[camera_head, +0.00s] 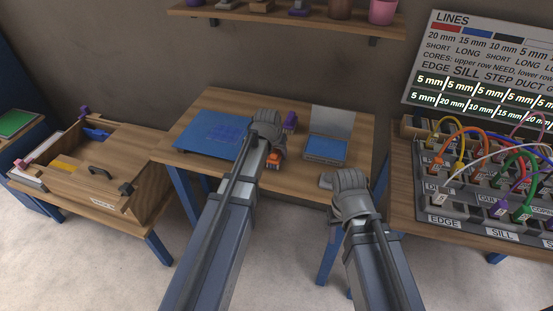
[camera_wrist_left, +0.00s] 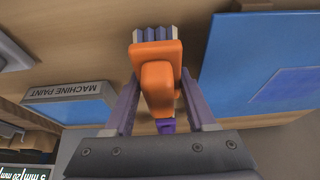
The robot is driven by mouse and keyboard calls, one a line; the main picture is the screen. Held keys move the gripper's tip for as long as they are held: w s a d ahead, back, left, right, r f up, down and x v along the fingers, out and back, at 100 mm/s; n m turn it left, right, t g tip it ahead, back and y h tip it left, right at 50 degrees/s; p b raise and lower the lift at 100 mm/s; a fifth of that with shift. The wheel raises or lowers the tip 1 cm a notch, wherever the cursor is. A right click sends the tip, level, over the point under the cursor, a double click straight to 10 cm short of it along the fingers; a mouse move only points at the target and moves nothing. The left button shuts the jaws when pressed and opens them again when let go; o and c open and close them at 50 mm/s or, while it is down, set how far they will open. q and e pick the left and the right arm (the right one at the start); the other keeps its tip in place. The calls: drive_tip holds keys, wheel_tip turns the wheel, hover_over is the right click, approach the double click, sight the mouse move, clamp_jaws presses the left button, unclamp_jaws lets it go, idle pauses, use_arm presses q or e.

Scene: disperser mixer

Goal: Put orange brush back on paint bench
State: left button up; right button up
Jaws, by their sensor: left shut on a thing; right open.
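The orange brush (camera_wrist_left: 160,80) is between the two fingers of my left gripper (camera_wrist_left: 158,92) in the left wrist view, with its pale and dark striped end toward the top. In the head view the orange brush (camera_head: 273,161) shows just under my left gripper (camera_head: 272,152), over the middle wooden bench (camera_head: 220,106). I cannot tell whether it touches the bench top. A shallow blue tray labelled MACHINE PAINT (camera_wrist_left: 70,103) lies on the bench, beside the brush in the wrist view. My right gripper (camera_head: 333,200) is open at the bench's front edge; its fingertips are mostly hidden.
A blue sheet (camera_head: 207,136) lies on the bench's left part. A cable panel (camera_head: 490,180) stands right, a wooden box (camera_head: 100,165) left. A shelf (camera_head: 270,15) hangs above.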

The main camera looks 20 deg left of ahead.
sight(272, 161)
use_arm(q)
drive_tip(key=shift+f, duration=0.55)
drive_tip(key=shift+r, duration=0.15)
use_arm(e)
drive_tip(key=shift+f, duration=0.4)
use_arm(q)
drive_tip(key=o, duration=1.2)
use_arm(e)
drive_tip(key=shift+f, duration=0.15)
use_arm(q)
drive_tip(key=p+v, duration=1.1)
drive_tip(key=v, duration=0.1)
drive_tip(key=shift+r, duration=0.1)
drive_tip(key=s+d+m+g, duration=0.1)
drive_tip(key=s+d, duration=0.3)
drive_tip(key=s, duration=0.3)
drive_tip(key=s+d+f+m+g+y, duration=0.1)
drive_tip(key=s+d+g, duration=0.1)
drive_tip(key=s+d, duration=0.3)
drive_tip(key=s+d+m+g, duration=0.1)
drive_tip(key=s+d, duration=0.3)
drive_tip(key=s, duration=0.4)
drive_tip(key=shift+s+d+f+g+y, duration=0.25)
drive_tip(key=shift+s+f+g+y, duration=0.1)
drive_tip(key=shift+g, duration=0.15)
use_arm(e)
wheel_tip(272, 161, up, 11)
